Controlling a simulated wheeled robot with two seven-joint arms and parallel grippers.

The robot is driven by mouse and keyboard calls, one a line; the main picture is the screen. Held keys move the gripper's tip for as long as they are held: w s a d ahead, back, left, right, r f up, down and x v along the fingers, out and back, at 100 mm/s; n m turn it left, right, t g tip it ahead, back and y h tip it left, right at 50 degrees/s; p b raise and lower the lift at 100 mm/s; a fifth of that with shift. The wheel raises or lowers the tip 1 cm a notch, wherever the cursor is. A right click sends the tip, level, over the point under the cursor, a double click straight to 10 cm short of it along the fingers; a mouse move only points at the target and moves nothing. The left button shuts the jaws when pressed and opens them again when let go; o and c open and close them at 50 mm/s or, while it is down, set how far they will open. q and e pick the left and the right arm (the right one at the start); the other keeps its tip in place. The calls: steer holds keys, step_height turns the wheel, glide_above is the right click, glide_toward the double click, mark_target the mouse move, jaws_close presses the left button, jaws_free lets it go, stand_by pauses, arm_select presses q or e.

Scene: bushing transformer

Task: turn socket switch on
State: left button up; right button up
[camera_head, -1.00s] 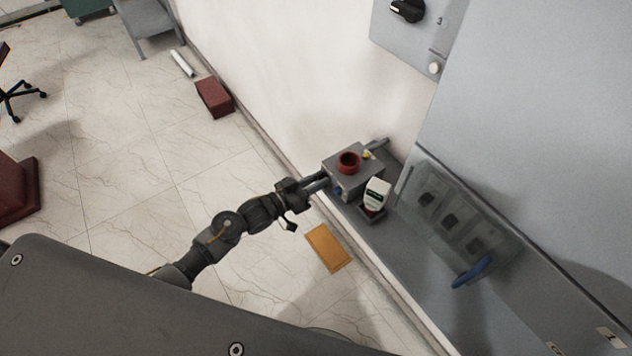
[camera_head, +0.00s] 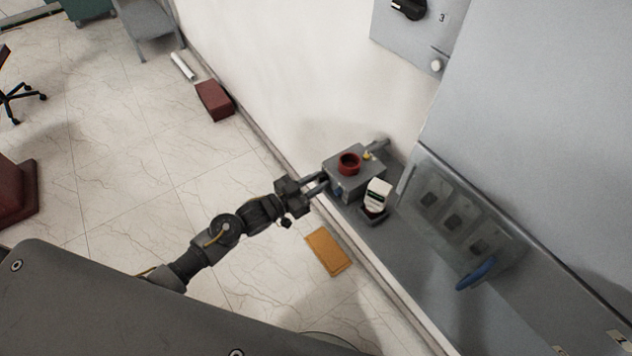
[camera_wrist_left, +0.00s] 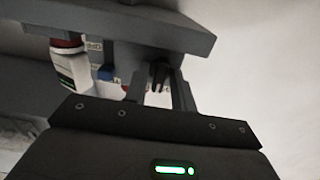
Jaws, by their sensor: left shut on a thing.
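The socket unit is a grey box (camera_head: 352,180) with a red ring (camera_head: 349,163) on top, on the grey ledge by the wall. In the left wrist view, the grey box (camera_wrist_left: 150,22) shows small labels and a blue part (camera_wrist_left: 106,72). My left gripper (camera_head: 325,182) reaches the box's left side from the floor side. In its wrist view the fingers (camera_wrist_left: 164,88) are around a small dark part, apparently the switch (camera_wrist_left: 158,74); it is mostly hidden between the fingers. My right gripper is not in view.
A white device with a dark label (camera_head: 378,194) stands beside the box. A clear-covered panel (camera_head: 455,218) and blue handle (camera_head: 476,273) are to the right. A grey wall panel with a black knob (camera_head: 409,9) is above. An orange board (camera_head: 328,251) lies on the floor.

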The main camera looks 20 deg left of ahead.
arm_select(q)
steer(key=o, duration=0.7)
steer(key=shift+s+a, duration=0.1)
steer(key=shift+s+a+f, duration=0.1)
steer(key=shift+s+a, duration=0.1)
steer(key=shift+s, duration=0.05)
steer(key=b+v, duration=0.2)
steer(key=v, duration=0.8)
steer(key=shift+b, duration=0.35)
